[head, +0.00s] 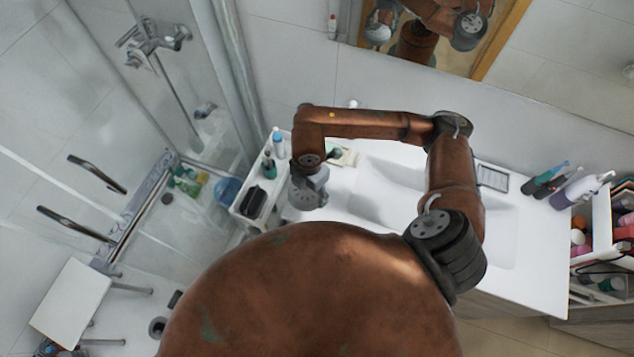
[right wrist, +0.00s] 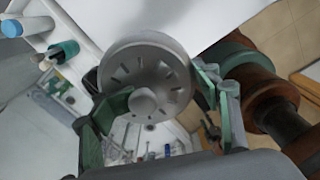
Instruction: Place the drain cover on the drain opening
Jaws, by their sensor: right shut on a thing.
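The drain cover is a grey round disc with radial slots and a central knob (right wrist: 165,65). My right gripper (right wrist: 150,103) has its green-padded fingers shut on it in the right wrist view. In the head view my right gripper (head: 309,192) is over the left end of the white counter, and the cover is hard to tell apart from it. A grey ring with a dark centre, which looks like the drain opening (head: 158,327), is on the floor at the lower left, well away from this gripper. My left gripper is not in view.
A white cart (head: 243,205) with bottles and a dark item stands left of the counter (head: 525,255). A glass shower screen, grab bars (head: 95,174) and a white stool (head: 70,303) are at the left. Bottles and an organiser (head: 603,225) are at the right.

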